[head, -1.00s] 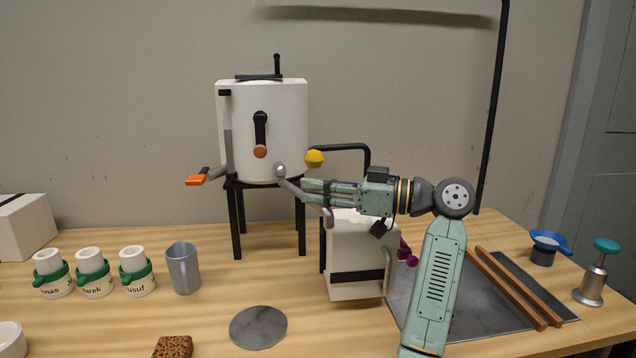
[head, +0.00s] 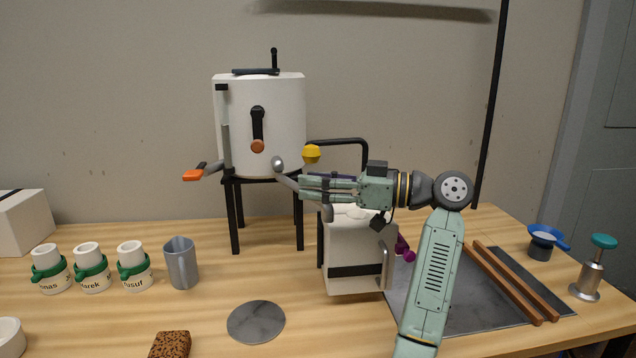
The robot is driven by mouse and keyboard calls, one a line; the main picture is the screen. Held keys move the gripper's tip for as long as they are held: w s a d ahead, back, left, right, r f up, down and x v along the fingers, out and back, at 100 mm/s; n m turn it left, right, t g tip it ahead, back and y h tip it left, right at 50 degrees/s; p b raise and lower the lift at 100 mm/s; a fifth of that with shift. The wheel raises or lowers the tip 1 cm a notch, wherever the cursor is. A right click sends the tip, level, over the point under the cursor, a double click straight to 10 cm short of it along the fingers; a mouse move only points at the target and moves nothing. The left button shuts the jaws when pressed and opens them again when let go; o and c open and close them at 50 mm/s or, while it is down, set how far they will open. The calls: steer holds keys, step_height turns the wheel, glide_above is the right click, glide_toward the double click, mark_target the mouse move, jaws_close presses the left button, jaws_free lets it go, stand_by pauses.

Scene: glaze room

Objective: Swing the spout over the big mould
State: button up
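The spout is a grey metal pipe (head: 288,180) coming off the lower right of a white tank (head: 282,125) on a black stand. It slants down to the right, and its lower end shows just below my gripper's fingers. The big mould seems to be the white block (head: 354,245) with a black strap, on the table right of the stand. The spout's lower end is at the block's upper left edge. My gripper (head: 305,187) points left at the spout, its fingers beside or around the pipe. Whether they touch or close on it cannot be told.
A yellow knob (head: 312,154) sits just above my fingers. An orange-handled valve (head: 194,175) sticks out left of the tank. Three small moulds with green bands (head: 133,265), a grey jug (head: 181,263) and a round grey disc (head: 256,321) stand left and front. Wooden strips (head: 507,284) lie right.

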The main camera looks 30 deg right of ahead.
steer(key=v, duration=1.2)
